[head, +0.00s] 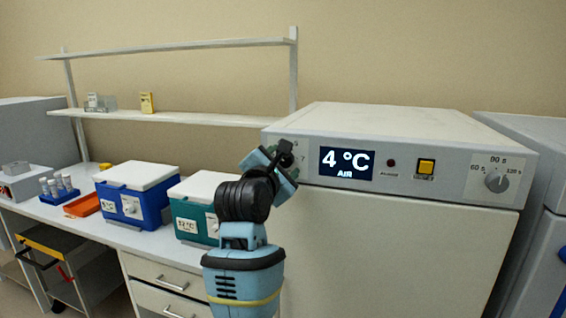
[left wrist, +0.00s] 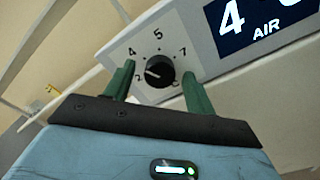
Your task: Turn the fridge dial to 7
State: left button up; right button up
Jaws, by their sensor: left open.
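The fridge (head: 400,235) is a white cabinet with a grey top panel. Its black round dial (left wrist: 160,71) shows in the left wrist view, with 2, 4, 5 and 7 printed around it. The white mark on the dial points left, close to the 2. My left gripper (head: 284,160) is at the panel's left end and hides the dial in the head view. In the left wrist view its green fingers (left wrist: 158,78) are open, one on each side of the dial; I cannot tell whether they touch it. My right gripper is not in view.
The panel also has a display (head: 346,163) reading 4 °C AIR, a yellow button (head: 426,167) and a grey timer knob (head: 496,181). A blue cool box (head: 135,205) and a teal one (head: 187,216) stand on the bench to the left, below a shelf (head: 190,119).

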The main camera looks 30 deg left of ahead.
pick_arm(q)
jog(key=shift+w+a, duration=0.1)
jog(key=shift+w, duration=0.35)
jog(key=c, duration=1)
jog(key=shift+o, duration=0.2)
